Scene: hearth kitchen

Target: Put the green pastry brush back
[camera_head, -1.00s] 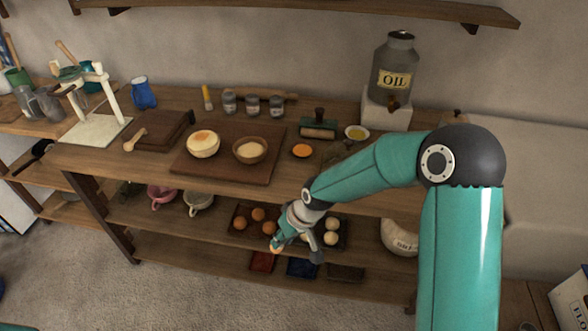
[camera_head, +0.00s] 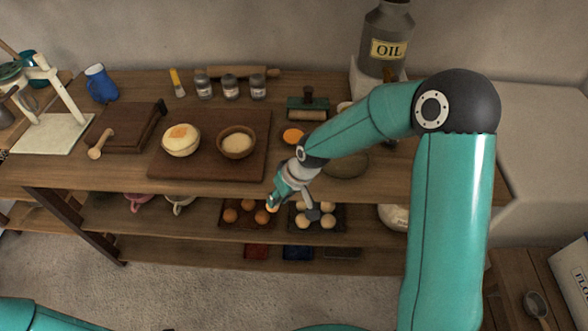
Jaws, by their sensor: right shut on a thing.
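My right gripper (camera_head: 277,198) is in front of the table's front edge, above the egg trays on the shelf below. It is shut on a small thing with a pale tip. The thing seems to be the green pastry brush, but it is tiny and its green blends with my teal arm, so I cannot make out its shape. A brush with a yellow handle (camera_head: 175,78) stands at the back of the table, left of the spice jars. My left gripper is out of view; only part of my left arm shows at the bottom left.
The oil dispenser (camera_head: 388,45) stands at the back right.

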